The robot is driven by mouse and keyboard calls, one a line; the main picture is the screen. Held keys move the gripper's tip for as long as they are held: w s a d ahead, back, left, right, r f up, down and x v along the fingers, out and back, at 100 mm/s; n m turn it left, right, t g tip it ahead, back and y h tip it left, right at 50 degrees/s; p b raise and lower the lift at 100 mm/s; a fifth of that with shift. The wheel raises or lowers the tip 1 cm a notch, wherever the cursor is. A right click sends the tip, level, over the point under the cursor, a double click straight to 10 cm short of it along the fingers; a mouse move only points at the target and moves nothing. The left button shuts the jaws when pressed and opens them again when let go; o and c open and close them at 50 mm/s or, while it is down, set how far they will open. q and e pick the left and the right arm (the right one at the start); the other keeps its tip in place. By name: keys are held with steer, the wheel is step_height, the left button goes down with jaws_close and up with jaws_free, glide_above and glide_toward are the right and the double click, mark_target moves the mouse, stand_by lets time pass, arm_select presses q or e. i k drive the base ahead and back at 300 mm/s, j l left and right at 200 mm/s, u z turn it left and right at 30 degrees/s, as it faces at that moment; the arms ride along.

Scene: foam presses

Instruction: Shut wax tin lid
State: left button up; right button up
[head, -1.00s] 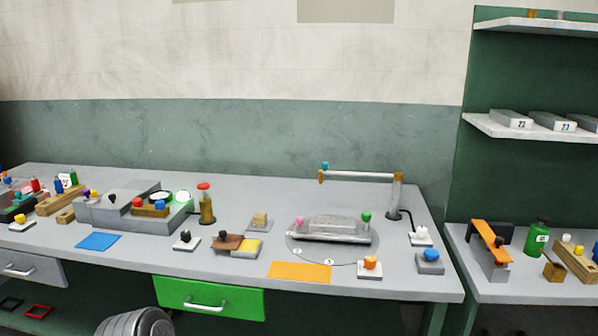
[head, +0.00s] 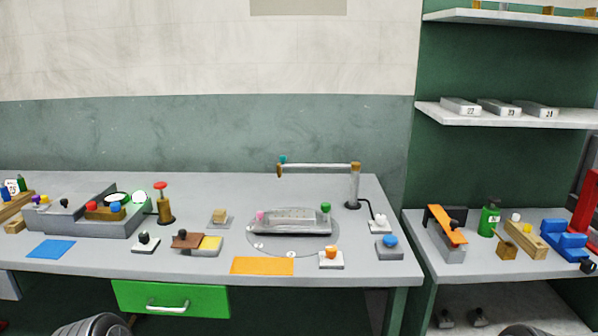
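What looks like the wax tin (head: 208,246) stands on the grey bench, left of the round plate. It is a small box with a yellow top surface showing on its right side. A brown flap with a dark knob, seemingly its lid (head: 184,241), lies to the left and leaves the yellow uncovered, so the tin looks open. Whether the flap is hinged to the box is too small to tell. Neither of my grippers is in view, and nothing touches the tin.
A black-knobbed block (head: 146,244) stands left of the tin and an orange mat (head: 262,265) lies to its right. A silver press form (head: 290,221) rests on the round plate. A green drawer (head: 170,299) is below. A second bench (head: 420,219) stands at right, across a gap.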

mark_target(184, 240)
steer(key=i+j, duration=0.15)
steer(key=j, duration=0.25)
steer(key=i+j+u, duration=0.1)
steer(key=j, duration=0.25)
steer(key=i+j, duration=0.15)
steer(key=j, duration=0.25)
